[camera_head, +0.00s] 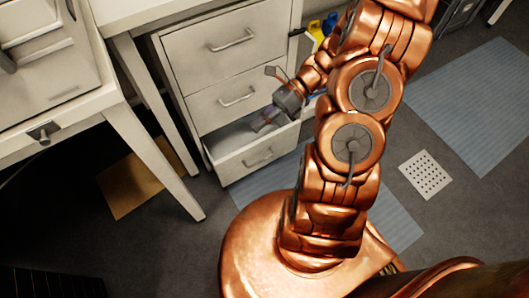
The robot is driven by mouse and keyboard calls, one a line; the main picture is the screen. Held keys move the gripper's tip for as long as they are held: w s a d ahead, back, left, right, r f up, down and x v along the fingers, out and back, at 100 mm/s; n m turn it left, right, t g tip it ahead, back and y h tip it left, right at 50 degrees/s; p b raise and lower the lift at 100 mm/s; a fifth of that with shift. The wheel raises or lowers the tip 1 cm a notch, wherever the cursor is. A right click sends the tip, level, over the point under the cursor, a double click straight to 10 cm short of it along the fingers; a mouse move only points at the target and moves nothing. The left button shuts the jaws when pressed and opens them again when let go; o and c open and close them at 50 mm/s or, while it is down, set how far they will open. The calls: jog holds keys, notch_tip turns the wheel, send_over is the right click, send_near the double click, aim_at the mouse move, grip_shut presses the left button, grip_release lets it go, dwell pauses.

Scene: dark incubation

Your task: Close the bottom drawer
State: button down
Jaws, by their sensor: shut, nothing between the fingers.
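A white drawer cabinet stands under a desk, with three drawers one above another. The bottom drawer (262,156) is pulled out, and its open top shows a pale inside. Its bar handle is on the front face. The middle drawer (224,101) and the top drawer (212,43) are shut, each with a bar handle. My gripper (264,122) is shut and empty, and in the picture it lies over the opening of the bottom drawer, behind its front panel. I cannot tell whether it touches the drawer.
A white desk (135,12) with a leg stands left of the cabinet. Yellow and blue bottles (319,31) show beyond my arm. Blue striped mats (480,95) and a perforated white floor plate (426,174) lie on the grey floor. A brown sheet (130,188) lies under the desk.

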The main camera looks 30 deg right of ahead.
jog(key=s+d+f+m+t+b, duration=0.1)
jog(key=d+f+m+t+b, duration=0.5)
jog(key=f, duration=0.5)
jog(key=d+f+m+t+b, duration=0.25)
jog(key=f+m, duration=0.55)
jog(key=f, duration=0.4)
jog(key=s+d+f+m+t+b, duration=0.1)
jog(key=d+f+m+t+b, duration=0.45)
jog(key=f, duration=0.55)
jog(key=m+b, duration=0.2)
send_near(255, 146)
jog(key=a, duration=0.4)
jog(key=w, duration=0.1)
jog(key=w+b, duration=0.1)
jog(key=shift+w+a+r+h, duration=0.25)
jog(key=shift+w+h, duration=0.15)
jog(key=shift+w+r+b, duration=0.1)
jog(key=shift+w+b, duration=0.3)
jog(key=shift+w, duration=0.2)
